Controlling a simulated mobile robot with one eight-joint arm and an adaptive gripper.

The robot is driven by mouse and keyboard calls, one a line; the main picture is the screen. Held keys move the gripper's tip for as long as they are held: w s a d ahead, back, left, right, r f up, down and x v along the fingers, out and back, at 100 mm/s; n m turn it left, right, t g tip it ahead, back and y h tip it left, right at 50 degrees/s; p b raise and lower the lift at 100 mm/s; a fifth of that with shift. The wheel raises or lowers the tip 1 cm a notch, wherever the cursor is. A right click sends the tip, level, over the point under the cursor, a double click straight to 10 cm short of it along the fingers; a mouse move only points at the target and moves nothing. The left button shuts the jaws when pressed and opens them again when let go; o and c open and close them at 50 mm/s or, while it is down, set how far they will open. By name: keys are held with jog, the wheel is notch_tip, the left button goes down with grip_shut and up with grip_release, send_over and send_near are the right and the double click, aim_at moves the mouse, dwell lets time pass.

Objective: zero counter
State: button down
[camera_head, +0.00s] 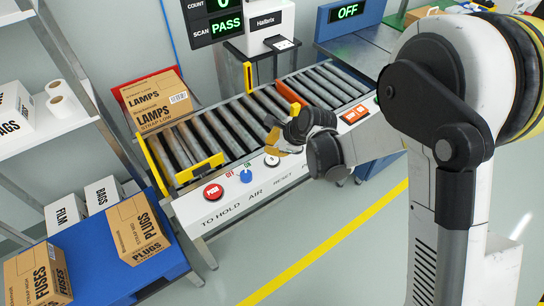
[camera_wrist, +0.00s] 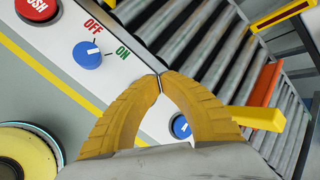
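The dark counter display (camera_head: 210,22) is at the top of the head view, labelled COUNT and SCAN. The green COUNT digit is cut off by the frame's top edge; SCAN reads PASS. My gripper (camera_head: 270,151) is above the conveyor's white front panel (camera_head: 225,207), near the RESET lettering. In the wrist view my gripper (camera_wrist: 160,80) has its two yellow fingertips together, with nothing seen between them. A round control (camera_head: 271,161) is just below the fingers.
On the panel are a red push button (camera_head: 213,191) and a blue OFF/ON knob (camera_head: 246,175). Rollers (camera_head: 225,128) run behind, with a LAMPS box (camera_head: 158,103) at left. A blue table (camera_head: 95,270) holds boxes. A printer (camera_head: 265,24) stands behind.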

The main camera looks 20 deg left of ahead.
aim_at(271, 157)
jog(key=shift+r+p, duration=0.7)
jog(key=shift+r, duration=0.75)
jog(key=shift+d+r, duration=0.1)
jog(key=s+d+r+n+t+h, duration=0.1)
jog(key=s+d+r+n, duration=0.15)
jog(key=d+r, duration=0.55)
jog(key=s+d+r+n+t+h, duration=0.15)
jog(key=d+r+n, duration=0.25)
jog(key=d+r, duration=0.45)
jog(key=s+d+r+n+h, duration=0.1)
jog(key=s+d+n+h, duration=0.3)
jog(key=s+d, duration=1.3)
jog(key=d+n+t, duration=0.1)
jog(key=n, duration=0.3)
jog(key=shift+d+r, duration=0.25)
jog(key=shift+r, duration=0.15)
jog(key=shift+n, duration=0.25)
